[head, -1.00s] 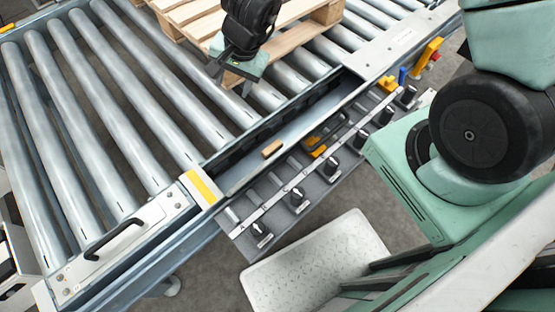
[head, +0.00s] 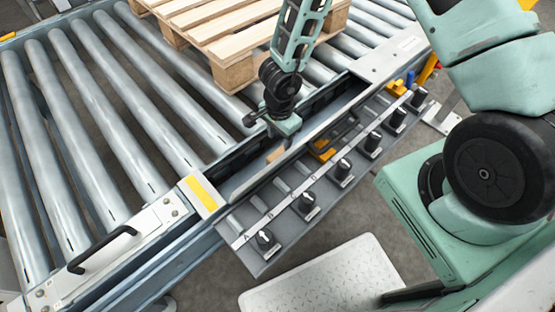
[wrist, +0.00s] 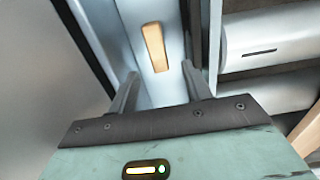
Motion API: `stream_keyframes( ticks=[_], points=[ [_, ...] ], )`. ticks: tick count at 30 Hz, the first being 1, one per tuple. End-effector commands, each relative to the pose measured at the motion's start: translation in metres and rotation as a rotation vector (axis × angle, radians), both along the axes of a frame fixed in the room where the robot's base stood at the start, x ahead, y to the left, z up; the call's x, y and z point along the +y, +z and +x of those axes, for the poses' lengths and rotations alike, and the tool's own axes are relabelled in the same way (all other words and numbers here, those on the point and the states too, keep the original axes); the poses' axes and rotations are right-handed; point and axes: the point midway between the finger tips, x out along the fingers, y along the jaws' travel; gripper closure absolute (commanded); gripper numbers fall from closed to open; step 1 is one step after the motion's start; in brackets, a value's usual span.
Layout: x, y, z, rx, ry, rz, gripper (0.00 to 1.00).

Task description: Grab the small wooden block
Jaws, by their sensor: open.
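The small wooden block (head: 275,154) is tan and oblong. It lies on the blue-grey side rail of the roller conveyor, just below my gripper in the head view. My gripper (head: 282,135) is over the rail, and its fingers are partly hidden there by its own body. In the wrist view the block (wrist: 154,47) lies ahead of the two dark fingers of my gripper (wrist: 160,80), roughly in line with the gap between them. The fingers are apart with nothing between them, and they do not touch the block.
A wooden pallet (head: 228,75) rests on the conveyor rollers (head: 100,100) behind my gripper. A panel with several black knobs (head: 307,201) runs along the rail's near side. A white step plate (head: 325,277) lies in front.

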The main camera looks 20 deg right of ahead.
Motion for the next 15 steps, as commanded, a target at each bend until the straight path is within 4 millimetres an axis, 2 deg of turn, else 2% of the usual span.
stream_keyframes(
  ticks=[1,5,12,15],
  points=[
    [0.0,-0.007,0.0,0.0,0.001,0.0,0.51],
    [-0.001,-0.013,0.0,0.0,0.001,0.0,0.51],
    [-0.003,-0.048,-0.002,0.001,0.001,0.0,0.51],
    [-0.003,-0.058,-0.002,0.0,0.001,0.0,0.51]
  ],
)
